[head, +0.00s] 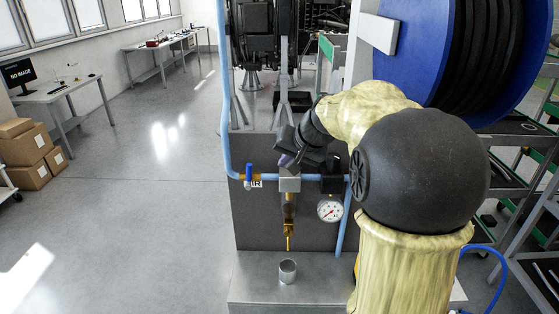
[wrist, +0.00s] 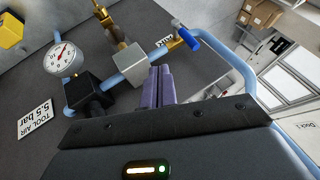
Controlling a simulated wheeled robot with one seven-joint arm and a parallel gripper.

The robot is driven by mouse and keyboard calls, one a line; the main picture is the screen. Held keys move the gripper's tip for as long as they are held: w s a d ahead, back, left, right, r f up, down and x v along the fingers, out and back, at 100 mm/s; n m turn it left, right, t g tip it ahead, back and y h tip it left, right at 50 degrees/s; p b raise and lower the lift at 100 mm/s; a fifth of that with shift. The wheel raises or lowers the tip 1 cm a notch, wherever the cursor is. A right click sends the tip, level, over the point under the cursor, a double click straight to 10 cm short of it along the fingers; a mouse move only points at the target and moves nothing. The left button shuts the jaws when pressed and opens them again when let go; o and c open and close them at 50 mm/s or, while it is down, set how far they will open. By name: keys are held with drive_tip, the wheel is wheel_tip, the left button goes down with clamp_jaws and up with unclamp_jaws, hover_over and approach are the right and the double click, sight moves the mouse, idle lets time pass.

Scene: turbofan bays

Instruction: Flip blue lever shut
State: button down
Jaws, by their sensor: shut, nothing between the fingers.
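The blue lever (head: 248,173) sits on a brass valve at the left part of the light-blue pipe on the grey panel. It stands upright, crosswise to the pipe. In the wrist view the blue lever (wrist: 187,39) is at the upper middle, beyond my fingertips and to their right. My gripper (head: 285,160) is in front of the panel, right of the lever, close to the silver block. In the wrist view my gripper's purple fingers (wrist: 160,72) are together and empty, apart from the lever. Whether they touch the silver block, I cannot tell.
A pressure gauge (head: 330,209) and black block (wrist: 89,90) are right of the silver block (wrist: 131,63) in the head view. A brass nozzle (head: 289,238) hangs above a metal cup (head: 288,271) on the ledge.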

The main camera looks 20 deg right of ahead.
sight(249, 173)
drive_tip(key=w+a+f+p, duration=0.5)
drive_tip(key=w+f, duration=0.1)
drive_tip(key=w, duration=0.1)
drive_tip(key=shift+a, duration=0.2)
drive_tip(key=shift+f, duration=0.1)
idle(0.3)
